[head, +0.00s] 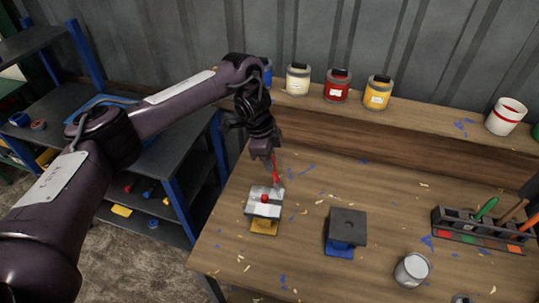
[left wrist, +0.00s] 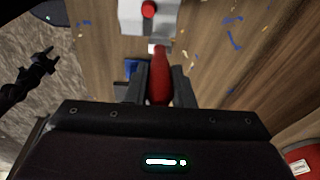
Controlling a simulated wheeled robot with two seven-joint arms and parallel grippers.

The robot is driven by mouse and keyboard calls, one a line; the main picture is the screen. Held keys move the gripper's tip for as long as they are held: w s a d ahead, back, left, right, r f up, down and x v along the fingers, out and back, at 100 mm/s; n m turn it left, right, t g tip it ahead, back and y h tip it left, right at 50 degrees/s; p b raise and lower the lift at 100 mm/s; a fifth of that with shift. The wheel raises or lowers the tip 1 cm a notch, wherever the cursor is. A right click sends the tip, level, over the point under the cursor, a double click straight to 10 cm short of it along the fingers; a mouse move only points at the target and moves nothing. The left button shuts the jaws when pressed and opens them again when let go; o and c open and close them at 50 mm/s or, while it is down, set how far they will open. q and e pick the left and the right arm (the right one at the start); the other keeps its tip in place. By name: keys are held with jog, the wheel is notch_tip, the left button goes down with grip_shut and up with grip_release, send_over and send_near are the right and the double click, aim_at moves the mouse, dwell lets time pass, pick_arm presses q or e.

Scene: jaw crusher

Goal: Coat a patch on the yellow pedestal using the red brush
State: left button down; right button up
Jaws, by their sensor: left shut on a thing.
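My left gripper (head: 268,160) is shut on the red brush (head: 275,169), which points down over the table's left part. In the left wrist view the brush's red handle (left wrist: 160,78) lies between the fingers. The yellow pedestal (head: 264,228) stands just below and left of the brush. A pale grey-white block (head: 266,209) with a red knob sits on it and hides most of its top. The block also shows in the left wrist view (left wrist: 128,14). The brush tip is near the block; I cannot tell whether they touch. A dark arm (left wrist: 32,78), probably my right one, shows small at the left.
A blue pedestal (head: 340,250) with a dark block stands right of the yellow one. A grey can (head: 412,269) and a tool rack (head: 478,229) are farther right. Paint cans (head: 337,86) line the back ledge. Blue and pale scraps litter the table (head: 385,190).

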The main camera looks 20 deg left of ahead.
pick_arm(q)
jog(key=shift+f, duration=0.7)
dwell(0.6)
jog(key=shift+s+p, duration=0.85)
jog(key=shift+s, duration=1.45)
jog(key=shift+w+f+b, duration=0.1)
jog(key=shift+w+b, duration=1.1)
jog(key=shift+w, duration=1.1)
